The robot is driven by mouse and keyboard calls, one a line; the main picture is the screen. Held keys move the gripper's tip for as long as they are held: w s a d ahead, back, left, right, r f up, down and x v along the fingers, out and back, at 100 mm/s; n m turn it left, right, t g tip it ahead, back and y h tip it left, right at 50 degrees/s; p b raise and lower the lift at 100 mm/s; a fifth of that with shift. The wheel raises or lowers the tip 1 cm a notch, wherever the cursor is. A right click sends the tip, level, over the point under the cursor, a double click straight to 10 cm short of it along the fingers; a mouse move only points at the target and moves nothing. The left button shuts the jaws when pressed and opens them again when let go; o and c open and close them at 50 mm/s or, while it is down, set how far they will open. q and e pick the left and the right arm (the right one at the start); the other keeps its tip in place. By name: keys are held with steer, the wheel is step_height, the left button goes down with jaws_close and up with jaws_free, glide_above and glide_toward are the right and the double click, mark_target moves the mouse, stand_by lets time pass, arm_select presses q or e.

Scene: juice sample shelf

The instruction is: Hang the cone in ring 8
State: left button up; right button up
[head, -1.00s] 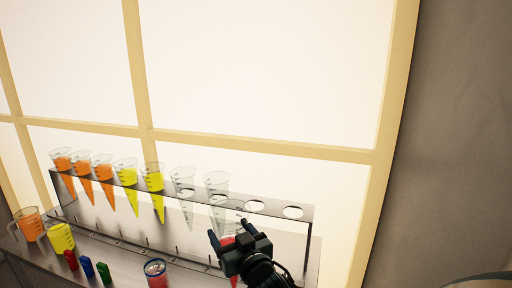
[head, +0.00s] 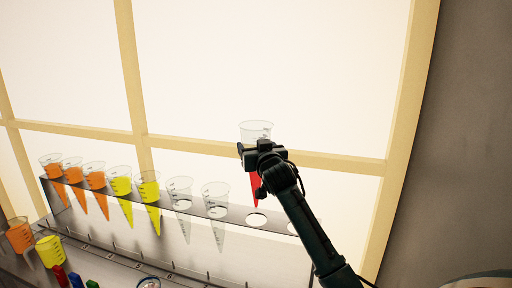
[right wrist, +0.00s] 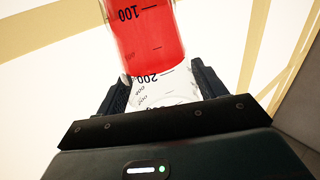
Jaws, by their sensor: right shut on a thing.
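My right gripper (head: 254,152) is shut on a clear graduated cone (head: 256,131) with red liquid in its lower part. The cone hangs about upright, tip down, and its tip shows just above an empty ring (head: 256,218), the first one right of the hanging cones, which is ring 8 from the left. I cannot tell whether the tip is inside the ring's opening. In the right wrist view the cone (right wrist: 149,42) sits between the two fingers, red part away from the camera. My left gripper is not in view.
The metal rack (head: 100,185) holds orange, yellow and two empty clear cones (head: 215,205) left of the ring. Another empty ring (head: 292,228) lies to the right, partly behind my arm.

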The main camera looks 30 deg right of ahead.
arm_select(q)
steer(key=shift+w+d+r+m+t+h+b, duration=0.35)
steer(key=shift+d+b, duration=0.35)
steer(key=shift+b, duration=0.3)
arm_select(e)
step_height(320, 180, down, 3)
steer(key=shift+f, duration=0.1)
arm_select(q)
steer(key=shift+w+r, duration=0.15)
